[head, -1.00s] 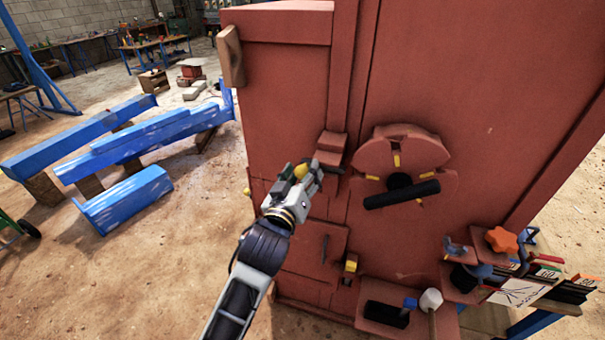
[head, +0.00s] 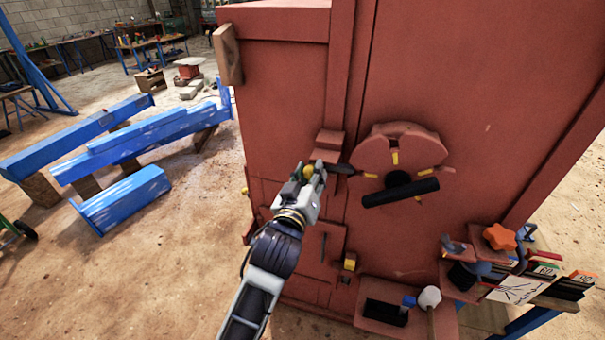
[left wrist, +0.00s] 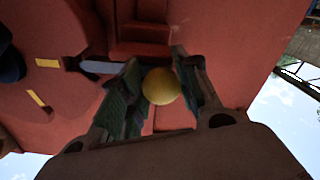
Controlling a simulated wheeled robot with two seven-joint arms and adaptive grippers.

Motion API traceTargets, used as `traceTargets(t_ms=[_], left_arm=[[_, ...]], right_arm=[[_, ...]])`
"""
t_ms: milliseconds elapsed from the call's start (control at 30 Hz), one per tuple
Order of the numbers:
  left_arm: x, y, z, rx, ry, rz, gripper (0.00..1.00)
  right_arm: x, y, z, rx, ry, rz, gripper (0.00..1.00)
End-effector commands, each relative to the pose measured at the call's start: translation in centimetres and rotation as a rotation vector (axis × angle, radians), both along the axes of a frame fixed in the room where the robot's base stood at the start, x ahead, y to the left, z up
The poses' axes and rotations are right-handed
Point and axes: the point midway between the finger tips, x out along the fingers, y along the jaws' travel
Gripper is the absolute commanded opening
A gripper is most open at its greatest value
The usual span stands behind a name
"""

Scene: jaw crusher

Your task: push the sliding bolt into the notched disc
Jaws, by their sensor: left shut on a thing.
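The red notched disc (head: 425,150) is on the front of the red crusher body, with yellow marks and a black handle (head: 400,192) across its lower part. The sliding bolt (head: 342,169) is a dark bar left of the disc, with a yellow ball knob (head: 309,171). My left gripper (head: 312,170) is shut on the knob. In the left wrist view the knob (left wrist: 160,87) is between the green-padded fingers. The grey bolt (left wrist: 98,67) there points at a yellow mark on the disc (left wrist: 47,63). Its tip reaches the disc's edge; how deep it sits is unclear. My right gripper is out of view.
A red block (head: 328,145) sits just above the bolt. Below the disc, a red shelf (head: 390,323) holds a black block and a hammer-like tool. An orange star knob (head: 500,237) is at the lower right. Blue beams (head: 120,200) lie on the ground at left.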

Motion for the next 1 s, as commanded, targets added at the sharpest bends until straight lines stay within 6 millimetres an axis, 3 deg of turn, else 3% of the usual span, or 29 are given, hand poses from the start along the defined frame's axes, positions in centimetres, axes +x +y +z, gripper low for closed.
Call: traceTargets(t_ms=[200, 567, 600, 700, 767, 1000], left_arm=[[-0.5, -1.6, -0.2, 0.0, 0.004, -0.003, 0.0], [-0.7, -1.9, -0.1, -0.001, 0.005, -0.005, 0.0], [-0.7, -1.9, -0.1, 0.0, 0.004, -0.005, 0.36], [-0.6, -1.9, -0.1, 0.0, 0.004, -0.005, 0.49], [-0.6, -1.8, -0.1, 0.0, 0.004, -0.004, 0.54], [-0.6, -1.7, 0.0, 0.001, 0.002, -0.002, 0.54]], right_arm=[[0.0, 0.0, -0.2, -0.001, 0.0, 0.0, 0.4], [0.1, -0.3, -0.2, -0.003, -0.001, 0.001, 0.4], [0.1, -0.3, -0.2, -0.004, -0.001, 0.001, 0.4], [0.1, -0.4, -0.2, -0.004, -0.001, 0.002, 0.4], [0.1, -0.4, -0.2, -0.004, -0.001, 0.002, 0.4], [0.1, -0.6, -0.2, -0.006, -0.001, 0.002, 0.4]])
